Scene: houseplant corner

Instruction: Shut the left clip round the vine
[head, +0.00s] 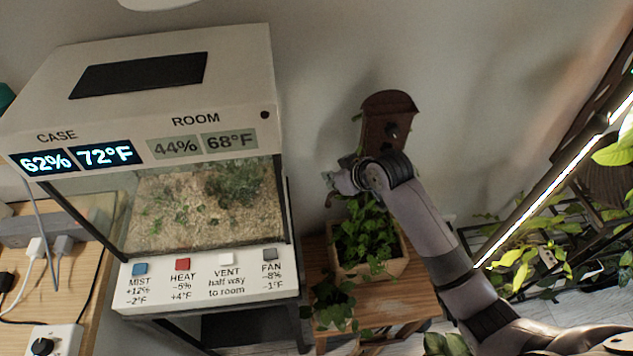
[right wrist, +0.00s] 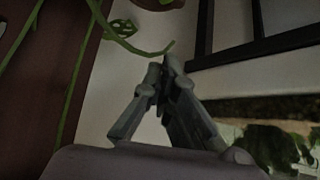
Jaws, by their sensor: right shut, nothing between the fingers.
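My right gripper (head: 335,181) is in front of and left of the lower part of a dark brown upright board (head: 388,122), above the potted vine (head: 362,240). In the right wrist view its fingers (right wrist: 164,66) are shut with nothing between them. A thin green vine stem (right wrist: 72,85) runs up the brown board (right wrist: 40,60) there, and a green tendril (right wrist: 140,50) reaches towards the fingertips without clearly touching them. A small green looped shape (right wrist: 122,28) sits above; I cannot tell whether it is a clip or a leaf. The left clip cannot be made out in the head view. My left gripper is not in view.
The vine grows from a wooden planter (head: 372,268) on a wooden stand (head: 410,300). A glass case (head: 190,70) with displays and buttons stands close on the left. A lit lamp bar (head: 545,195) and leafy plants (head: 520,250) are on the right. Bare wall lies behind.

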